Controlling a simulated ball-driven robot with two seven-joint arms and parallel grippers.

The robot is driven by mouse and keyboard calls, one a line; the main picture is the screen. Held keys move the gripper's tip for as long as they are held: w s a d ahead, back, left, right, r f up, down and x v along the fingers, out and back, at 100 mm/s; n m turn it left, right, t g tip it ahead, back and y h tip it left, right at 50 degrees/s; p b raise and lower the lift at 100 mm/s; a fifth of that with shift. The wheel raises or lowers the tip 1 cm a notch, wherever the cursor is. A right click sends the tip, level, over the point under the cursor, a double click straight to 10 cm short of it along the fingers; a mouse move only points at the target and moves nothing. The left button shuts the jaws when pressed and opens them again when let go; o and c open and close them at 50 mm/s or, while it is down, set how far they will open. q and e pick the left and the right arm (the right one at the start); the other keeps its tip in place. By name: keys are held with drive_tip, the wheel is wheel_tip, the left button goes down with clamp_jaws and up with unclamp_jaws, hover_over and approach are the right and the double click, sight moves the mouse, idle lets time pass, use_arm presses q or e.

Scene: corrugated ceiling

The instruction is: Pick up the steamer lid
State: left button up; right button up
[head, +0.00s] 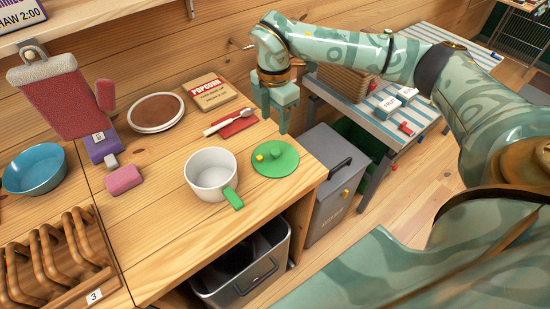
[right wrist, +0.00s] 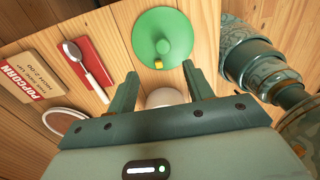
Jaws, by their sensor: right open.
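The steamer lid, a round green lid with a knob (head: 277,160), lies flat on the wooden counter near its right edge. A small yellow piece shows on it. In the right wrist view the lid (right wrist: 150,25) is at the top centre, beyond the fingertips. My right gripper (head: 274,120) is open and empty, above the counter behind the lid and apart from it. Its two fingers (right wrist: 160,84) show spread in the wrist view. A white pot with a green handle (head: 208,172) stands left of the lid. My left gripper is not in view.
A spoon on a red packet (head: 232,124), a popcorn box (head: 209,92) and a brown-topped round dish (head: 156,112) lie behind the pot. A blue bowl (head: 34,171), pink sponge (head: 123,180) and wooden rack (head: 60,262) are left. A grey bin (head: 330,180) stands beyond the counter's right edge.

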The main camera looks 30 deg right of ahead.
hover_over(275, 151)
drive_tip(key=f, duration=0.5)
drive_tip(key=shift+w+d+b, duration=0.1)
drive_tip(key=shift+w+b, duration=0.2)
drive_tip(key=f, duration=0.3)
drive_tip(key=f+b, duration=0.1)
drive_tip(key=f, duration=0.1)
drive_tip(key=shift+s+f, duration=0.15)
drive_tip(key=shift+s, duration=0.15)
drive_tip(key=c, duration=1)
